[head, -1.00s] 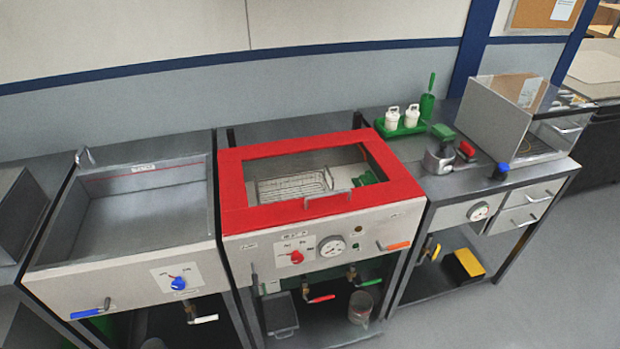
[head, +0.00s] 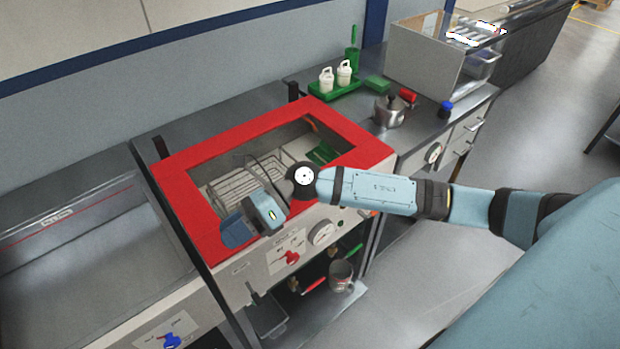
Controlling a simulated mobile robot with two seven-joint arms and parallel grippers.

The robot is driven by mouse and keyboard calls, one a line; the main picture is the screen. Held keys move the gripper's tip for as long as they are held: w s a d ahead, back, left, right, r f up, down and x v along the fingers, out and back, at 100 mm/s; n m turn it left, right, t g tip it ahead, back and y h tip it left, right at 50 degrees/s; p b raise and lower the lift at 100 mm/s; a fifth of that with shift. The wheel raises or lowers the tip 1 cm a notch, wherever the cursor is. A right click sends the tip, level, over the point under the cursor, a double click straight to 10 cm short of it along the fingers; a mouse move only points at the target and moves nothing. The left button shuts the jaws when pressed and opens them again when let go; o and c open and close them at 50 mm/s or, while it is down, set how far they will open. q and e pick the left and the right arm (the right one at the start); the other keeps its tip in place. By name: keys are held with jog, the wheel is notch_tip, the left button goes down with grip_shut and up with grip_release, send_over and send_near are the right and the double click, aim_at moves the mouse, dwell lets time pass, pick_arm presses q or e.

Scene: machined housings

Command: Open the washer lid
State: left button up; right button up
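The washer (head: 291,257) stands in the middle of the head view, with a red-framed lid (head: 205,153) on top. The lid lies flat and shut, and a wire basket shows through its window. My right arm reaches in from the right, across the lid's front edge. My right gripper (head: 240,228) is over the front-left part of the red frame, pointing left. Its fingertips are hard to make out, so its opening and any contact are unclear. The lid's front handle is mostly hidden by my wrist and gripper. My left gripper is not in view.
An open sink basin (head: 60,245) adjoins the washer on the left. On the right bench are a green tray (head: 331,92) with white bottles, a metal pot (head: 389,111) and a clear-sided box (head: 423,62). A mug (head: 341,275) stands on the shelf below.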

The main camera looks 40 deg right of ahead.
jog(key=w+d+r+n+t+h, duration=0.1)
jog(key=w+d+n+h, duration=0.3)
jog(key=d, duration=0.5)
jog(key=w+d+n+h, duration=0.1)
jog(key=w+d+h, duration=0.1)
jog(key=d+h, duration=0.5)
jog(key=w+d+r+n+t+h, duration=0.1)
jog(key=w+d+n+h, duration=0.25)
jog(key=d, duration=0.65)
jog(key=shift+m, duration=0.25)
jog(key=w+f, duration=0.1)
jog(key=f, duration=0.3)
jog(key=f+p, duration=0.1)
jog(key=f, duration=0.3)
jog(key=w+f, duration=0.1)
jog(key=f, duration=0.3)
jog(key=shift+w+p, duration=0.3)
jog(key=shift+w+f, duration=0.1)
jog(key=shift+f, duration=0.5)
grip_shut()
